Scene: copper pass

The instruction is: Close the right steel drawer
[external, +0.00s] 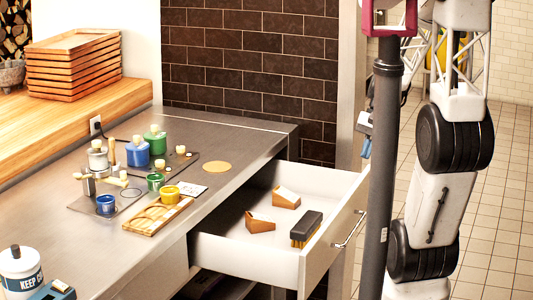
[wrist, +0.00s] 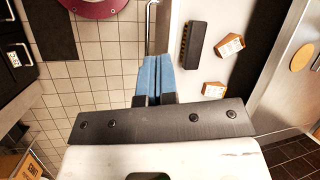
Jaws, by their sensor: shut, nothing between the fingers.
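The right steel drawer (external: 225,252) is pulled open from the grey counter, with white inner walls and a bar handle (external: 350,228) on its front. In the wrist view, the drawer (wrist: 211,75) lies right of my fingers, and its handle (wrist: 151,28) is just beyond their tips. My gripper (wrist: 154,60) has its blue fingers shut together and empty. In the external view, my gripper (external: 366,147) is above the drawer's front end, partly hidden by the dark pole. I cannot tell whether the fingers touch the drawer.
Inside the drawer lie a dark brush (external: 306,228) and two brown blocks (external: 286,198) (external: 259,222). Paint jars (external: 157,143) and a wooden palette (external: 157,215) stand on the counter (external: 235,140).

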